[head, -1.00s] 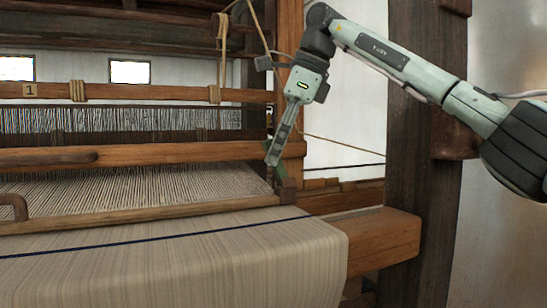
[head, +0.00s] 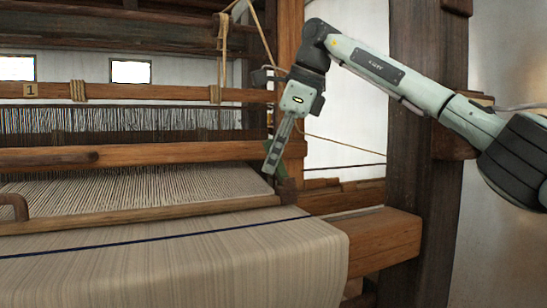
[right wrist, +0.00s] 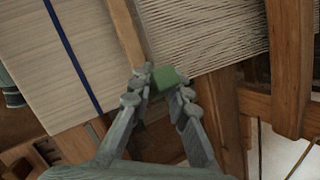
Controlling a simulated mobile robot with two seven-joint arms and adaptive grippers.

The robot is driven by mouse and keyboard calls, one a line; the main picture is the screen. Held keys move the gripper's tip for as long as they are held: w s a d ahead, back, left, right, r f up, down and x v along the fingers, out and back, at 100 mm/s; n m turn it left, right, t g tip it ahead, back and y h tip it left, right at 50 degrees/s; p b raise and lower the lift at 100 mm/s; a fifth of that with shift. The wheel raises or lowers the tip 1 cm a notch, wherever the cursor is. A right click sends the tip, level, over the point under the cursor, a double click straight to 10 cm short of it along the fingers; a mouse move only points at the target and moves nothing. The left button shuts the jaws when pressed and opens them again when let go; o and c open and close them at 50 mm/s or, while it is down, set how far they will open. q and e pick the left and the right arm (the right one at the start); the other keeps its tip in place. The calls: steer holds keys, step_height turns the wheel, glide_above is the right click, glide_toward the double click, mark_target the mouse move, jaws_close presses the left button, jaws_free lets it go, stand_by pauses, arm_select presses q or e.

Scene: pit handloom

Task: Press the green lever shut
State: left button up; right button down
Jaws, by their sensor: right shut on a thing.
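The green lever (head: 282,173) sits at the right end of the wooden beam at the cloth's edge, small and partly covered by my gripper in the head view. In the right wrist view its green block (right wrist: 166,76) lies between the two fingers. My right gripper (head: 270,168) points down at the lever, its fingers closed on it; it also shows in the right wrist view (right wrist: 165,84). The lever's lower part and its pivot are hidden. My left gripper is not in view.
Woven cloth (head: 180,258) with a dark blue stripe covers the front beam. Stretched warp threads (head: 130,190) lie behind it. A wooden beater bar (head: 180,152) and a thick dark post (head: 412,150) stand close to my right arm. A cord hangs near the gripper.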

steer(key=shift+s+a+f+n+t+h, duration=0.25)
steer(key=shift+a+t+h, duration=0.15)
steer(key=shift+h, duration=0.4)
steer(key=shift+s+a+f+n+t+h, duration=0.15)
steer(key=shift+a+f+t+h, duration=0.15)
steer(key=shift+h, duration=0.5)
steer(key=shift+s+a+f+n+t+h, duration=0.15)
steer(key=shift+a+f+t+h, duration=0.15)
steer(key=shift+h, duration=0.4)
steer(key=shift+w+a+f+n+t+h, duration=0.15)
steer(key=shift+f+t+h, duration=0.15)
steer(key=shift+h, duration=0.4)
steer(key=shift+s, duration=0.1)
